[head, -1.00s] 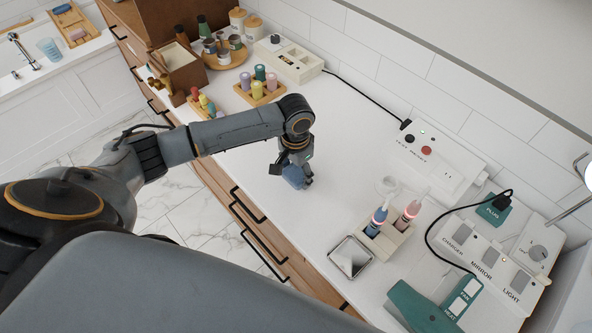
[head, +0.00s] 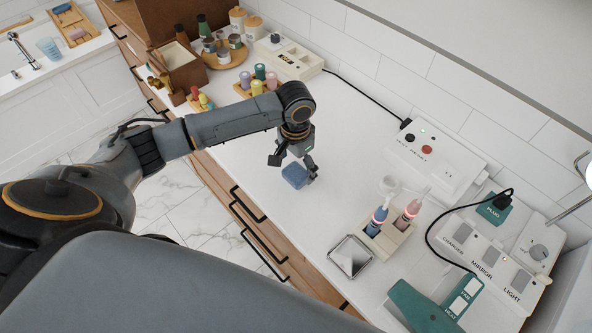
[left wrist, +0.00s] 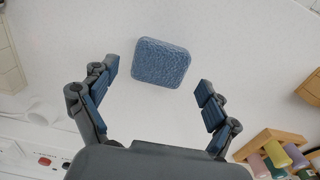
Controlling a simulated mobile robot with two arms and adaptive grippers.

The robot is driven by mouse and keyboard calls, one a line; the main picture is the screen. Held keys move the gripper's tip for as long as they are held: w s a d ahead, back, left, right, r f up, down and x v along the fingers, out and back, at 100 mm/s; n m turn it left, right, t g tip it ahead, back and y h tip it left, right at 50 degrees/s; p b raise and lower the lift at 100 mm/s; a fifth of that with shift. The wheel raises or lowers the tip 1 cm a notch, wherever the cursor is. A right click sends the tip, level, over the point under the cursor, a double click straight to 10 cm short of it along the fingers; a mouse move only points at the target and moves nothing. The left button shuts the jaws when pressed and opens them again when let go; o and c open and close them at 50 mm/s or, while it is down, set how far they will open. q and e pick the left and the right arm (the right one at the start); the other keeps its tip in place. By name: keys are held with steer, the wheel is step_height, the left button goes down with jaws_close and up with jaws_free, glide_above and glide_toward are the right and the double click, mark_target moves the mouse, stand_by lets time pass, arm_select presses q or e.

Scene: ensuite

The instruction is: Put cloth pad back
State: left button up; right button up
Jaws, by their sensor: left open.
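The blue cloth pad (head: 295,175) lies on the white countertop (head: 335,125), near its front edge. In the left wrist view the pad (left wrist: 160,63) is a rounded blue square with a rough texture, lying just beyond the fingertips. My left gripper (head: 292,168) is open above the pad, pointing down. In the left wrist view its two fingers (left wrist: 158,90) are spread wide with nothing between them. My right gripper is not in view.
A square mirror tray (head: 350,256) and a holder with two brushes (head: 388,240) stand to the right. A bottle rack (head: 258,88) is behind my left arm. A black cable (head: 365,96) runs along the back. The counter around the pad is clear.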

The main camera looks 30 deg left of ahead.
mark_target(296, 172)
arm_select(q)
step_height(296, 172, up, 9)
steer(key=shift+b, duration=0.4)
